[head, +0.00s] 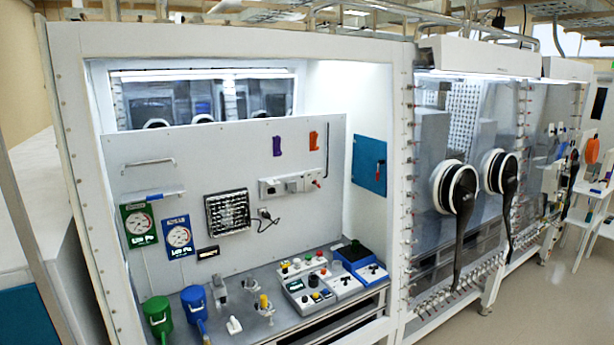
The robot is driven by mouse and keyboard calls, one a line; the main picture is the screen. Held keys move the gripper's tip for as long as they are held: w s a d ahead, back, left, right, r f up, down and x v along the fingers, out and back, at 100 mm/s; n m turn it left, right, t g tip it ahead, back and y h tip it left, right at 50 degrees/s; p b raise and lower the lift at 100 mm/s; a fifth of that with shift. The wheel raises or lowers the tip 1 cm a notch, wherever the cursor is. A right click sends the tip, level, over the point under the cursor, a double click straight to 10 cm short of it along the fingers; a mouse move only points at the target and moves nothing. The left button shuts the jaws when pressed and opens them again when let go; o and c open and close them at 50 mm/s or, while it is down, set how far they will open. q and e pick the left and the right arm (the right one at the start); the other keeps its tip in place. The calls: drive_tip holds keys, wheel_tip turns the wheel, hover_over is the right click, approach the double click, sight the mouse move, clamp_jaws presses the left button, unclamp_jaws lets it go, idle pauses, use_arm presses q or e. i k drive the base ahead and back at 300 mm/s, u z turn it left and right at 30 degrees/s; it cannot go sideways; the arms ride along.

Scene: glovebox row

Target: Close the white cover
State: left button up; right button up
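I cannot tell for certain which part is the white cover. A white socket box (290,184) with several small units is fixed to the grey upright panel (180,150); whether a cover on it is open or shut is too small to tell. A small white switch-like part (234,325) stands on the bench at the front. Neither of my grippers shows in the head view.
The bench (270,325) inside the white-framed box holds a control box (307,293), blue instrument (360,262), green canister (158,315), blue canister (194,302) and several valves. Gauges hang at left. Glove ports (455,188) are at right.

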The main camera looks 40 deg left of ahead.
sight(274, 182)
drive_tip(key=u, duration=0.1)
drive_tip(key=i, duration=0.7)
drive_tip(key=u, duration=0.9)
drive_tip(key=i, duration=0.7)
drive_tip(key=u, duration=0.6)
